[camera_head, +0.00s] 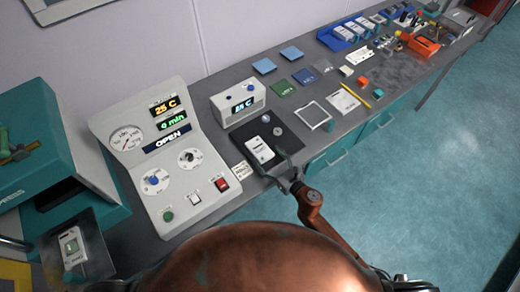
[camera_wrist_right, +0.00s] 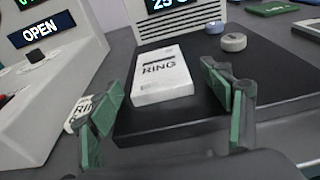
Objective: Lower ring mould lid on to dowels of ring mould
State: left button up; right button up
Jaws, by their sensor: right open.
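A white block marked RING (camera_wrist_right: 162,77) lies flat on a black plate (camera_wrist_right: 275,75) in the right wrist view. In the head view the same white block (camera_head: 259,151) lies on the black plate (camera_head: 290,139). My right gripper (camera_head: 283,168) is at the plate's near edge, close to the block. In the wrist view its green-padded fingers (camera_wrist_right: 168,105) are apart, with the block beyond and between them, and nothing is gripped. A pale block with a greenish face (camera_head: 72,248) lies on a grey surface at lower left. I cannot make out dowels. My left gripper is not in view.
A control console (camera_head: 170,150) stands left, beside a teal press (camera_head: 50,150). A temperature box (camera_head: 238,105) stands behind the plate. A white label card (camera_head: 243,170) lies between console and plate.

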aim_at(262, 152)
jog(key=x, duration=0.3)
jog(key=shift+w+a, duration=0.2)
jog(key=c, duration=1.4)
jog(key=shift+r, duration=0.1)
jog(key=shift+c, duration=0.4)
